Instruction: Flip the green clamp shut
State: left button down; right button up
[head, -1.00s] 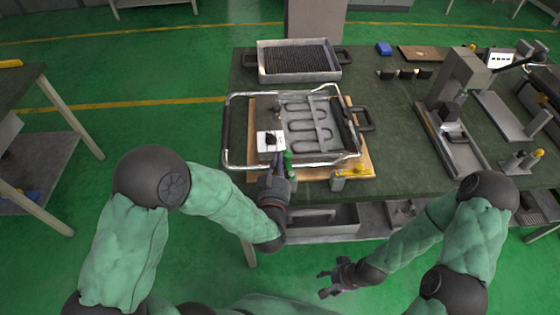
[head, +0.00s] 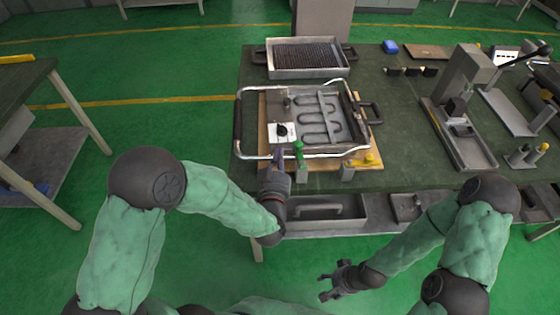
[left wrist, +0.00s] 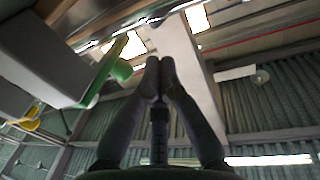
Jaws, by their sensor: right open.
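The green clamp (head: 299,150) is at the front edge of the table, by the front left of the heating-element fixture (head: 320,118). Its green handle stands up in the head view. My left gripper (head: 278,155) is just left of the clamp, with a small gap visible. In the left wrist view the two fingertips (left wrist: 160,68) meet with nothing between them, and the green handle (left wrist: 121,70) is to their left. My right gripper (head: 328,286) is open and empty, low in front of the table.
A yellow clamp (head: 370,158) stands to the right on the same wooden board. A metal frame bar (head: 240,125) borders the fixture. A tray with a dark grid (head: 268,72) is behind it. A grey press (head: 462,95) stands right.

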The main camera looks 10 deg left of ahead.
pick_arm(q)
jog(key=shift+s+a+r, duration=0.1)
jog(key=shift+s+a, duration=0.55)
jog(key=shift+s, duration=0.1)
jog(key=s+a+p, duration=0.1)
jog(key=s+a, duration=0.1)
jog(key=s+a+p, duration=0.1)
jog(key=s+a, duration=0.1)
jog(key=shift+s+a, duration=0.15)
jog(key=shift+a, duration=0.1)
jog(key=shift+s+a, duration=0.7)
jog(key=shift+s, duration=0.05)
pick_arm(e)
jog(key=shift+s+r, duration=0.15)
jog(key=shift+r, duration=0.85)
pick_arm(q)
jog(key=shift+f, duration=0.2)
